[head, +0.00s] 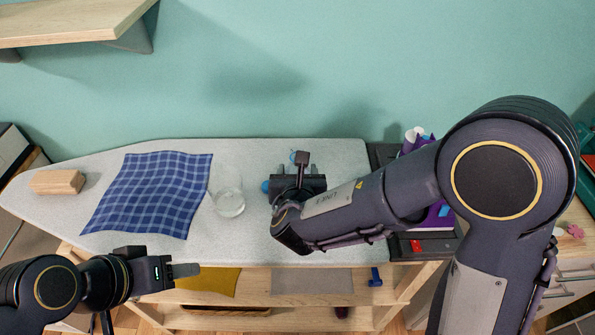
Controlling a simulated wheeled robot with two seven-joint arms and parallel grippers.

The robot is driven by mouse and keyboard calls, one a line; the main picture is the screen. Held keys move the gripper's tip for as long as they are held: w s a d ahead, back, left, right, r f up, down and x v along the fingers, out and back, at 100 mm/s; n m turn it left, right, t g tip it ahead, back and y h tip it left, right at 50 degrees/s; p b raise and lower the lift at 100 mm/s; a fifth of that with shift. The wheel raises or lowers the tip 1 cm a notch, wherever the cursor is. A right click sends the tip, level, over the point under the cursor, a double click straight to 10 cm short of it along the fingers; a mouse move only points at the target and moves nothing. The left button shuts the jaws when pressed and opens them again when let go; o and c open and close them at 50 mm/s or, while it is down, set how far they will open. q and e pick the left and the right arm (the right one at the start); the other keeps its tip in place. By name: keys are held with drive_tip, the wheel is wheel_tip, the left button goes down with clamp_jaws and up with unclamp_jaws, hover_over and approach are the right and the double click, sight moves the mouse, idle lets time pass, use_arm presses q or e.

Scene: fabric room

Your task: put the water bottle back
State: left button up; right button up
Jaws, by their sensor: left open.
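A clear, see-through vessel (229,203), which looks like the water bottle, stands on the ironing board (345,155), right of a blue checked cloth. Its upper part is faint against the grey cover. My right gripper (298,172) is over the board to the right of the vessel, apart from it. Small blue parts (265,186) show beside and behind this gripper. I cannot tell what they belong to or whether its jaws hold anything. My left gripper (186,270) is open and empty at the board's front edge, below the cloth.
The blue checked cloth (150,195) and a wooden block (58,182) lie on the board's left part. A purple and white iron (432,215) is at the right end, partly behind my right arm. Folded cloths (312,281) lie on the shelf below. A wooden shelf (70,18) hangs upper left.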

drive_tip(key=shift+f, duration=0.15)
drive_tip(key=o, duration=1.2)
